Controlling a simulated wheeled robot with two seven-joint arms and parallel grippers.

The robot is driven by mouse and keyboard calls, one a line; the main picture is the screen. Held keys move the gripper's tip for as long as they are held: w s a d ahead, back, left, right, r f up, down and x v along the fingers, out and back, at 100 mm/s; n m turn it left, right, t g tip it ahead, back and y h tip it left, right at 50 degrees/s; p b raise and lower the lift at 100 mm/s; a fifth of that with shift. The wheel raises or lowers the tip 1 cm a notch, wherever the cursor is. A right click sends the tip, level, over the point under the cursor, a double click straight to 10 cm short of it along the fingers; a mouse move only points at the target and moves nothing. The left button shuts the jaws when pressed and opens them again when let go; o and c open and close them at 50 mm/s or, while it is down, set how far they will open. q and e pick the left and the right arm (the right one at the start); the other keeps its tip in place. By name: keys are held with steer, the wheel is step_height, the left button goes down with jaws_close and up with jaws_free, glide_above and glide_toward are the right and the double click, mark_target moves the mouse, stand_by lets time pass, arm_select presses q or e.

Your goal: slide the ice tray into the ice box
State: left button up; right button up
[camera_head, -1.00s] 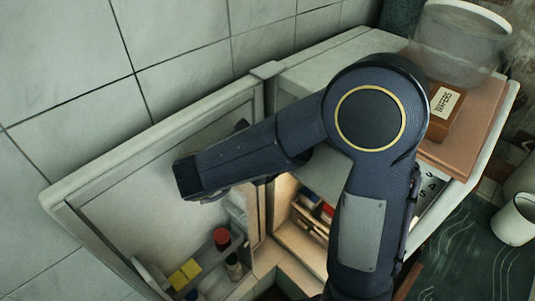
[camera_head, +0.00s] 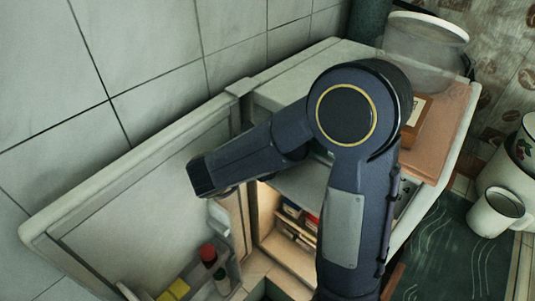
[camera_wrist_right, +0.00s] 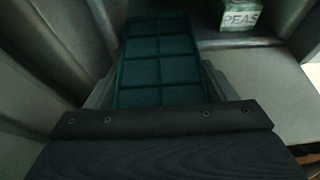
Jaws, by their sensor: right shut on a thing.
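The ice tray (camera_wrist_right: 160,52) is dark teal with two rows of square cells. Grey walls of the ice box (camera_wrist_right: 265,75) show around the tray. In the head view the dark arm covers the ice box opening, and the tray and fingertips are hidden. My left gripper is not in view.
A pack marked PEAS (camera_wrist_right: 241,14) stands right of the tray, apart from it. The fridge door (camera_head: 135,205) is open at the left, with jars on its shelf. A glass jar (camera_head: 425,50) and brown box stand on top. A white mug (camera_head: 497,212) is at the right.

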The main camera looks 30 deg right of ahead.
steer(key=shift+w+d+p, duration=0.15)
steer(key=shift+w+d, duration=0.1)
steer(key=shift+d, duration=0.65)
steer(key=shift+w+d+p, duration=0.15)
steer(key=shift+w+d, duration=0.05)
steer(key=shift+d, duration=0.7)
steer(key=shift+w+d+f+b, duration=0.1)
steer(key=shift+d+f+b, duration=0.2)
steer(key=shift+b, duration=0.05)
steer(key=shift+w+d+f+b, duration=0.15)
steer(key=shift+d+b, duration=0.2)
steer(key=shift+d, duration=0.2)
steer(key=shift+w+d+b, duration=0.15)
steer(key=shift+d+b, duration=0.2)
steer(key=shift+d, duration=0.15)
steer(key=o, duration=1.1)
steer(key=shift+o, duration=0.2)
steer(key=shift+a, duration=0.15)
